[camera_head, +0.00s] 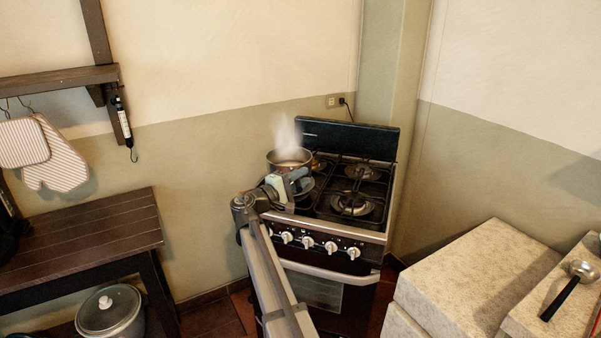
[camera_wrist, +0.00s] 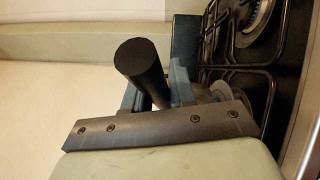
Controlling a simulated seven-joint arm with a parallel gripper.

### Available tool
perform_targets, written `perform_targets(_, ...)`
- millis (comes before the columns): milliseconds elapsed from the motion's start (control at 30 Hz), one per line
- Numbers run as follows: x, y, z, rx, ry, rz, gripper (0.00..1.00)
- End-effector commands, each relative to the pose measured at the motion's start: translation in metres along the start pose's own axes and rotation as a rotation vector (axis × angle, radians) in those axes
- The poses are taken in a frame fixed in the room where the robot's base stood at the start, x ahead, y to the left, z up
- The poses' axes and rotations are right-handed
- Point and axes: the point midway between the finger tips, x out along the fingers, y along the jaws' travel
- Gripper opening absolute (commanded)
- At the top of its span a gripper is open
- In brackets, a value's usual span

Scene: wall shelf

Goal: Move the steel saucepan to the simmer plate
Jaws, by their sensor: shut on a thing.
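The steel saucepan (camera_head: 289,158) is at the left side of the stove in the head view, upright, with steam rising from it. I cannot tell whether its base touches the stove. My gripper (camera_head: 288,183) is in front of it. In the wrist view my gripper (camera_wrist: 160,97) is shut on the pan's black handle (camera_wrist: 141,68), whose round end points up toward the camera. The pan's body is not clear in that view. A grey disc lies at the front left burner (camera_head: 304,186), partly hidden by my gripper; I cannot tell whether it is the simmer plate.
The stove (camera_head: 324,208) has black grates, with open burners at the right (camera_head: 352,205) and an orange glow at the back left (camera_head: 318,164). Its raised dark lid (camera_head: 350,138) stands behind. A wooden table (camera_head: 80,235) is left; a stone counter (camera_head: 480,270) is right.

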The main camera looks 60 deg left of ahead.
Motion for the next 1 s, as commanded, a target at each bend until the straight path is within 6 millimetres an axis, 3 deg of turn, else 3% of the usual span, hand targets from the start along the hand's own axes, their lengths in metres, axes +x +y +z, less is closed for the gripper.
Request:
perform_targets(200, -0.002, -0.02, -0.004, 0.004, -0.001, 0.003, 0.0)
perform_targets(600, -0.003, -0.023, -0.004, 0.004, -0.001, 0.004, 0.0)
perform_targets(633, -0.003, -0.025, -0.005, 0.0, 0.0, 0.0, 0.27)
perform_targets(867, -0.003, -0.025, -0.005, 0.0, 0.0, 0.0, 0.49)
perform_targets(1000, -0.003, -0.025, -0.005, 0.0, 0.0, 0.0, 0.51)
